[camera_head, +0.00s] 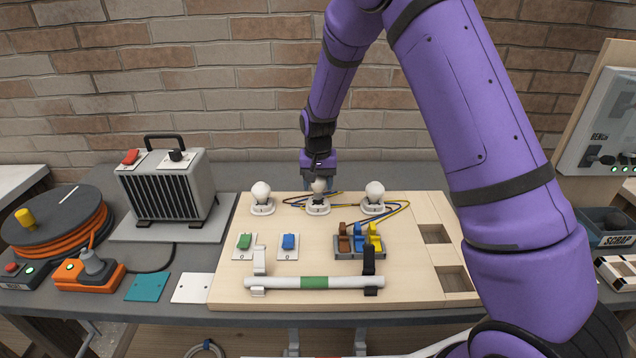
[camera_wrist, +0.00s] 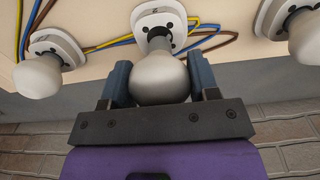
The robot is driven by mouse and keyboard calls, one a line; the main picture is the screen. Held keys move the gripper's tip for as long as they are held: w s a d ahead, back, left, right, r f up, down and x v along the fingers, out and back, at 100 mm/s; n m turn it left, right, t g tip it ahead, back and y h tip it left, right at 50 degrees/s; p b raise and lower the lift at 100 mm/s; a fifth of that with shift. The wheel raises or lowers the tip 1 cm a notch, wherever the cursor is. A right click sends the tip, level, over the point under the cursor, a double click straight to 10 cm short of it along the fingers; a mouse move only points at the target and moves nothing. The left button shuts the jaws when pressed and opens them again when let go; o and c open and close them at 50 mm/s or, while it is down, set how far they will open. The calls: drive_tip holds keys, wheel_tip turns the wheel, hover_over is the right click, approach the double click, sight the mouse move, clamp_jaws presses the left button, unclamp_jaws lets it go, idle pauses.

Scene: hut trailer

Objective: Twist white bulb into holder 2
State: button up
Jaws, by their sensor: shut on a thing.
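My gripper (camera_head: 318,181) is at the middle holder, at the back of the wooden board. It is shut on a white bulb (camera_wrist: 160,78), with one blue-grey finger on each side of the glass. The bulb also shows in the head view (camera_head: 319,187). The bulb's base points at the round white holder 2 (camera_wrist: 155,18), whose mark shows turned sideways in the wrist view; the holder is also in the head view (camera_head: 318,208). The neck meets the dark socket; how deep it sits, I cannot tell.
A bulb stands in the left holder (camera_head: 262,209) and another in the right holder (camera_head: 373,208). Blue and yellow wires (camera_head: 295,201) run between the holders. Switches (camera_head: 358,245) and a white tube (camera_head: 335,283) lie in front. A brick wall (camera_head: 240,110) is close behind.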

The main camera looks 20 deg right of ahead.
sight(318, 191)
drive_tip(key=shift+f, duration=1.6)
idle(0.6)
drive_tip(key=n, duration=0.3)
drive_tip(key=shift+n, duration=0.3)
drive_tip(key=n, duration=0.3)
drive_tip(key=o, duration=0.8)
